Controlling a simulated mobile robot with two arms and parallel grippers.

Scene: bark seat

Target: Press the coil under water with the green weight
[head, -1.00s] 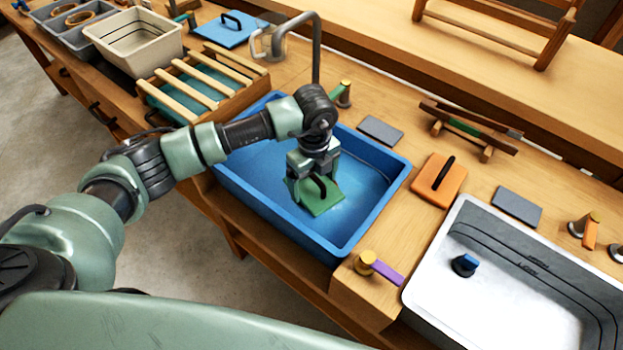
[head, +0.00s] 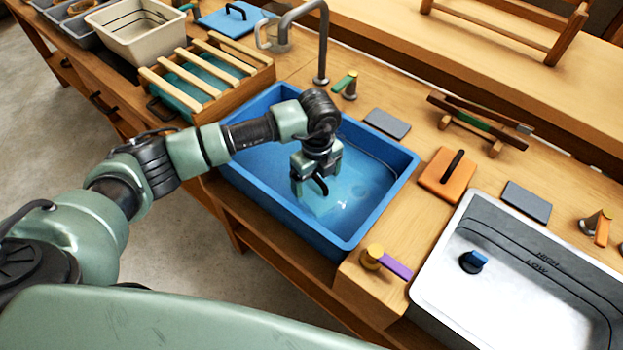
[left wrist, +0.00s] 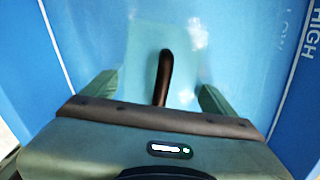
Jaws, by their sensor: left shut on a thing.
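My left gripper (head: 312,188) is low inside the blue basin (head: 385,214), shut on the dark handle (left wrist: 164,75) of the green weight. The weight (head: 330,203) is a flat square plate; under the water it looks pale blue-green and its outline is blurred. It also shows below my fingers in the left wrist view (left wrist: 140,50). The coil is not visible; I cannot tell whether it lies under the weight. My right gripper is not in view.
A grey-white basin (head: 450,272) with a blue-topped plug (head: 474,262) stands at right. An orange plate with a handle (head: 443,180) lies between the basins. A tap (head: 322,50) rises behind the blue basin. A slatted rack (head: 235,85) is at left.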

